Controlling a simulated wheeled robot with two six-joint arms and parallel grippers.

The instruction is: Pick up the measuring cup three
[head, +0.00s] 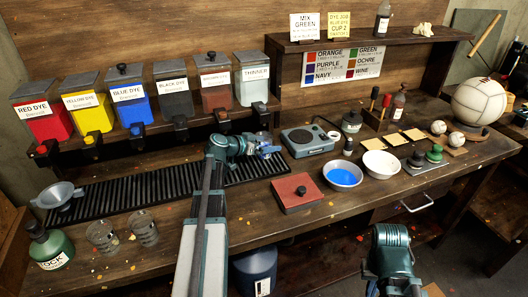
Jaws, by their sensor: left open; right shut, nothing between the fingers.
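Two clear measuring cups stand side by side at the front left of the bench, the left cup (102,237) and the right cup (144,229). I cannot read a number on either. My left gripper (267,150) is open above the bench near the dark slatted rack, well to the right of and behind these cups. Something small and pale blue shows at its fingers; I cannot tell if it is a cup or part of the gripper. My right gripper (392,288) is shut and empty, low at the front edge; its fingertips are hard to see.
Dye bins line the back shelf. A red-topped block (298,192), a scale (307,140), a blue-filled bowl (342,175) and a white bowl (381,163) occupy the middle.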

